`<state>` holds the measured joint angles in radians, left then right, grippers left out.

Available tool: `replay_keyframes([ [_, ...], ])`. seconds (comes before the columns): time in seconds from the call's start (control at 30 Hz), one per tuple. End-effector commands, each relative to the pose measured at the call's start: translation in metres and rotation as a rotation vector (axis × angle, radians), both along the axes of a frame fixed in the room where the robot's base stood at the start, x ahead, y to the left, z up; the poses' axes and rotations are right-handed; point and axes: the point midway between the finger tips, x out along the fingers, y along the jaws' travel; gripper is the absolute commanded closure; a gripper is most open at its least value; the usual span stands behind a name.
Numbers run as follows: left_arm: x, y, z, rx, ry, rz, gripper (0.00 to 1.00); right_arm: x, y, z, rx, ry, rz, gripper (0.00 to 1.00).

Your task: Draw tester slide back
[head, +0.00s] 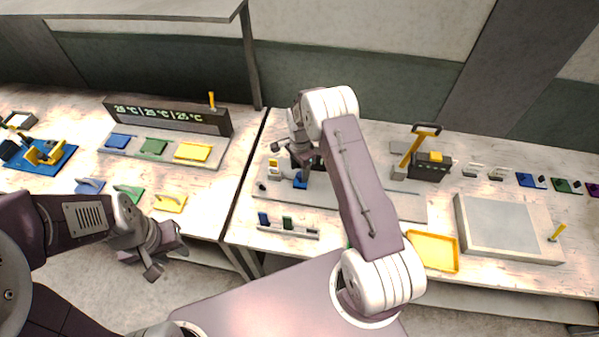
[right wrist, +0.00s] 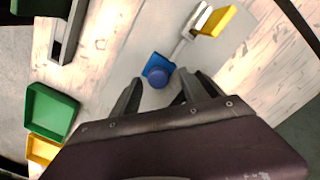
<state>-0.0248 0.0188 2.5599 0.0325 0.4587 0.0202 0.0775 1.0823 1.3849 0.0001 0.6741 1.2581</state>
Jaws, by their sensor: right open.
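The tester slide appears as a blue block with a round blue knob (right wrist: 158,76) in the right wrist view. In the head view the blue block (head: 300,181) sits on the grey tester plate (head: 325,198), partly hidden by my right arm. A light grey rod (right wrist: 183,48) runs from the blue block toward a yellow piece (right wrist: 216,21). My right gripper (right wrist: 160,90) is open, its fingers on either side of the knob's near side; I cannot tell whether they touch it. It also shows above the plate in the head view (head: 289,152). My left gripper (head: 165,262) looks open and empty, off the left table's front edge.
A rack with blue and green pieces (head: 287,228) stands in front of the plate. A yellow tray (head: 433,251) and a grey slab (head: 508,228) lie to the right. A black box with a yellow lever (head: 430,166) stands behind. The left table holds coloured pads below a display (head: 168,116).

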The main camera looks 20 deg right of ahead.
Motion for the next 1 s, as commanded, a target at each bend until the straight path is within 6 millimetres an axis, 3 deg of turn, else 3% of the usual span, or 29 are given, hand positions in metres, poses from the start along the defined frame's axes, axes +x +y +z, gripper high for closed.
replay_keyframes([
  [0.2, 0.000, 0.000, -0.022, 0.000, 0.000, 0.000, 0.64, 0.003, 0.001, 0.046, -0.001, -0.008, 0.001, 0.48],
  [0.4, 0.000, 0.000, -0.027, 0.000, 0.000, 0.000, 0.64, 0.002, 0.002, 0.073, -0.001, -0.002, 0.001, 0.48],
  [0.9, 0.000, 0.000, -0.027, 0.000, 0.000, 0.000, 0.64, 0.001, 0.002, 0.077, -0.001, 0.000, 0.001, 0.48],
  [1.0, 0.000, 0.000, -0.037, 0.000, 0.000, 0.000, 0.64, 0.007, 0.005, 0.079, -0.003, -0.026, 0.009, 0.48],
])
